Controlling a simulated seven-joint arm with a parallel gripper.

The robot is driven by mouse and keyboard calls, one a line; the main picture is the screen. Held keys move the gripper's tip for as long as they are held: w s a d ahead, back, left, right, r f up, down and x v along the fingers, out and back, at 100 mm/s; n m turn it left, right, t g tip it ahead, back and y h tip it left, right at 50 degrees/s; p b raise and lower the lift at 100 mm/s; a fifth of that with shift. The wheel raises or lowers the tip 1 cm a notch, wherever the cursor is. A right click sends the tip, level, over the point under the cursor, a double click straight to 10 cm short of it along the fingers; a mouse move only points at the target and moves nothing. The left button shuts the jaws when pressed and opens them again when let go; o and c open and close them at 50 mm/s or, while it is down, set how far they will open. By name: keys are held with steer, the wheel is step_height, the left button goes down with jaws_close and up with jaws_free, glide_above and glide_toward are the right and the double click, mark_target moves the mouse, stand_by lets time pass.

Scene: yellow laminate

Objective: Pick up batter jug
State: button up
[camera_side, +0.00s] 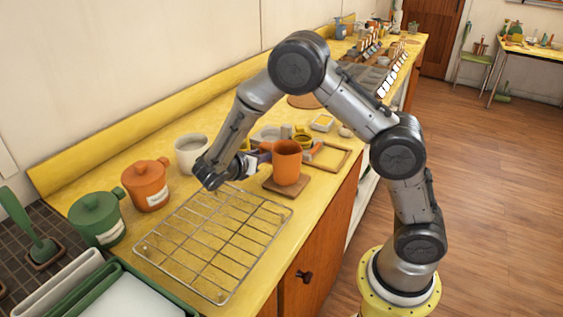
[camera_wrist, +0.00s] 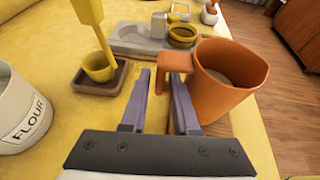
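The batter jug (camera_side: 288,167) is orange with a side handle and stands upright on a brown wooden board (camera_side: 272,184) near the counter's front edge. In the wrist view the jug (camera_wrist: 225,82) is at the right, and its handle (camera_wrist: 174,61) points left. Its inside looks greyish brown. My gripper (camera_wrist: 159,74) is open and empty, with two purple fingers apart. The right fingertip appears close to the handle; I cannot tell whether they touch. In the side view my gripper (camera_side: 250,160) is low, just left of the jug, its fingers partly hidden.
A wire rack (camera_side: 215,240) lies in front. A white flour crock (camera_wrist: 18,112), an orange lidded pot (camera_side: 150,184) and a green one (camera_side: 97,218) stand left.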

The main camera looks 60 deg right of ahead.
steer(key=shift+x, duration=0.75)
jaws_close()
steer(key=shift+r, duration=0.1)
stand_by(0.8)
